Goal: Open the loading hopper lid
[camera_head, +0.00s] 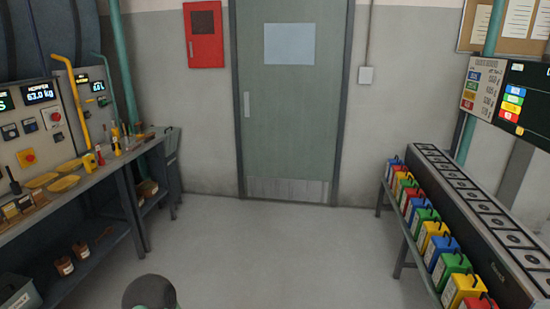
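I cannot make out a loading hopper lid in this view. A control panel (38,125) at the left has a lit display (40,93) that reads HOPPER 63.0 kg. A large dark blue curved structure (55,35) rises behind the panel and is cut off by the picture's edge; I cannot tell whether it is the hopper. Neither of my grippers shows. A dark rounded shape stands at the bottom edge, left of the middle, and seems to be part of my arm.
A workbench (100,178) with yellow trays and tools runs along the left. A long rack (470,205) with several coloured bins (435,238) stands at the right. A closed grey-green door (290,130) and a red wall box (204,35) are ahead. The floor (290,250) between is clear.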

